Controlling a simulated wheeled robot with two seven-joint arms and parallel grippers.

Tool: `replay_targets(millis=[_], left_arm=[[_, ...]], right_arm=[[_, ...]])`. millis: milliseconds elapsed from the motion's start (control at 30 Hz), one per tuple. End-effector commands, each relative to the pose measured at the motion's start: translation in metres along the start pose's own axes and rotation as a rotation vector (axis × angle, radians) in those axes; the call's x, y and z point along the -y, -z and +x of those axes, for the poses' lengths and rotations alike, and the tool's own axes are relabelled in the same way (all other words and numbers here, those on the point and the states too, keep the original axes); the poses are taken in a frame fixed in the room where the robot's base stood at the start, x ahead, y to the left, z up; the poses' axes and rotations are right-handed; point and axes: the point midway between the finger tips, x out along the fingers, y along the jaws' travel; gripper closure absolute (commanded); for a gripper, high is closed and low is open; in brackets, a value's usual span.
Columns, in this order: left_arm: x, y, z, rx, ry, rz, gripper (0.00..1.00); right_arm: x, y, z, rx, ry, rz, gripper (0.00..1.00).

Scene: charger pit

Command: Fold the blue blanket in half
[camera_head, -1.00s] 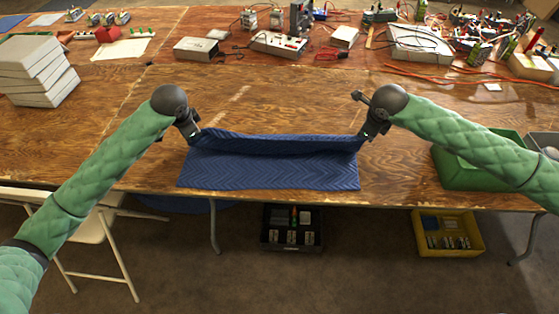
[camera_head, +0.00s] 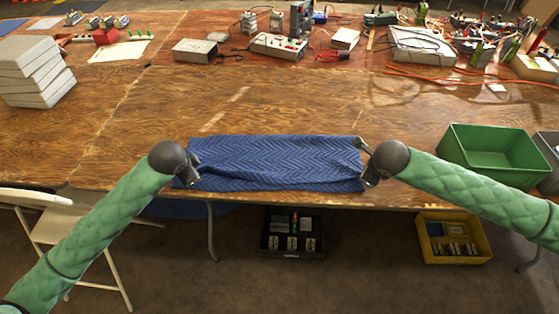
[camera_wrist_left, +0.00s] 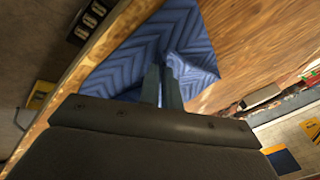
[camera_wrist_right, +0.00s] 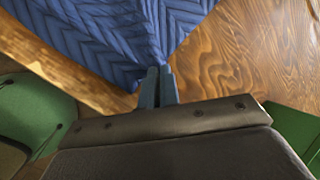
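The blue blanket (camera_head: 275,160) with a zigzag pattern lies as a long, narrow, doubled strip along the table's near edge. Its top layer is wrinkled toward the left end. My left gripper (camera_head: 190,180) is at the near left corner, and in the left wrist view its narrow fingers (camera_wrist_left: 162,80) are close together on a raised fold of the blanket (camera_wrist_left: 135,45). My right gripper (camera_head: 368,180) is at the near right corner. In the right wrist view its fingers (camera_wrist_right: 158,85) are close together on the blanket's corner (camera_wrist_right: 115,35).
The wooden table (camera_head: 290,100) is clear behind the blanket. A green bin (camera_head: 492,150) stands on the right, stacked grey blocks (camera_head: 35,70) on the left, and electronics along the back. A folding chair (camera_head: 45,215) stands at the left front.

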Motion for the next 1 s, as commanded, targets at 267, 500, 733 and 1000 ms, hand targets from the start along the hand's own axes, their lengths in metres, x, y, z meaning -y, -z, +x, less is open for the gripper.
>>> replay_targets(millis=[267,500,733,1000], left_arm=[[-0.001,-0.001,0.002,-0.001,0.003,0.001,1.0],[-0.001,-0.001,0.002,-0.001,0.003,0.001,0.6],[-0.001,-0.001,0.002,-0.001,0.003,0.001,0.6],[0.0,0.0,-0.015,-0.004,0.003,0.001,0.6]], right_arm=[[-0.001,0.001,0.001,0.003,0.004,0.0,1.0],[-0.001,0.001,0.001,0.002,0.004,0.0,0.6],[-0.001,0.001,0.001,0.002,0.004,0.0,0.6],[0.001,-0.001,-0.015,0.004,0.005,0.0,0.6]])
